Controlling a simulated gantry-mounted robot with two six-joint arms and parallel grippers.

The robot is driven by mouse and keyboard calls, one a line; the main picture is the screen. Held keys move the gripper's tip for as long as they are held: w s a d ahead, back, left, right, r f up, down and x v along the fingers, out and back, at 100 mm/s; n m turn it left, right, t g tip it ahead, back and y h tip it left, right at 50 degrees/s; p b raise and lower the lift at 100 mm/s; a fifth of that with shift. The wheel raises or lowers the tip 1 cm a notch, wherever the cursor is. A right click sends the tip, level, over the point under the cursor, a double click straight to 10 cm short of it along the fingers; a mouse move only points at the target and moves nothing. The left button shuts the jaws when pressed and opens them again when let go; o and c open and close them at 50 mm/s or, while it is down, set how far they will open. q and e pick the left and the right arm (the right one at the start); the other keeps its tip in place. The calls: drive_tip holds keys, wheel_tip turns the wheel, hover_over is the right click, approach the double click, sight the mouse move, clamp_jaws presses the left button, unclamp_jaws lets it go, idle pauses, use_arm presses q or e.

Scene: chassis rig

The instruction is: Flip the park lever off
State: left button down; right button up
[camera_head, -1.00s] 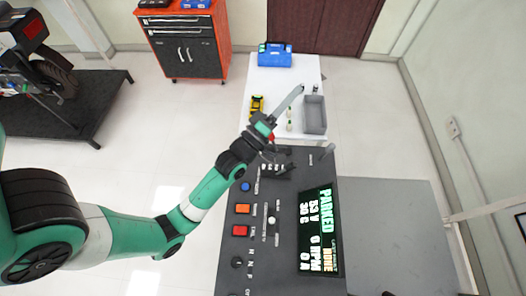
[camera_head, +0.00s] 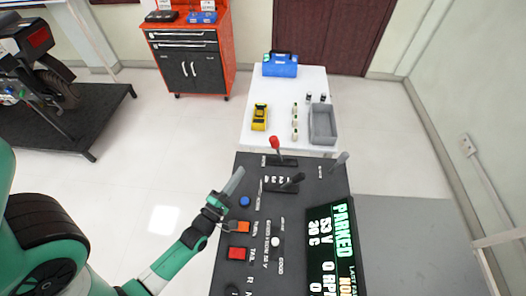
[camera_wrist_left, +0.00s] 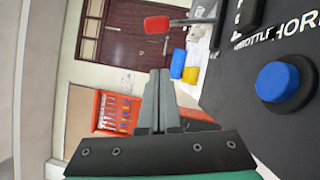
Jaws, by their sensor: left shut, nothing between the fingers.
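A red-knobbed lever (camera_head: 274,143) stands at the far left of the dark console (camera_head: 225,266); its red knob (camera_wrist_left: 157,24) also shows in the left wrist view. A black lever (camera_head: 293,180) and a grey-tipped lever (camera_head: 341,160) stand to its right. I cannot read which label says park. The display (camera_head: 330,245) reads PARKED. My left gripper (camera_head: 238,173) is shut and empty at the console's left edge, near the blue button (camera_head: 244,201) and apart from the levers. Its closed fingers (camera_wrist_left: 161,76) show in the left wrist view. My right gripper is not in view.
Orange (camera_head: 238,227) and red (camera_head: 237,253) buttons and a white-knobbed stick (camera_head: 275,242) are on the console. Behind it, a white table (camera_head: 285,91) holds a blue case (camera_head: 280,65), a yellow item (camera_head: 260,117) and a grey bin (camera_head: 322,124).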

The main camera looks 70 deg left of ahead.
use_arm(q)
drive_tip(key=w+a+r+p, duration=0.1)
drive_tip(key=w+a, duration=0.3)
drive_tip(key=w, duration=0.6)
drive_tip(key=shift+w+r+p, duration=0.35)
drive_tip(key=shift+r, duration=0.2)
drive_tip(key=shift+r, duration=0.1)
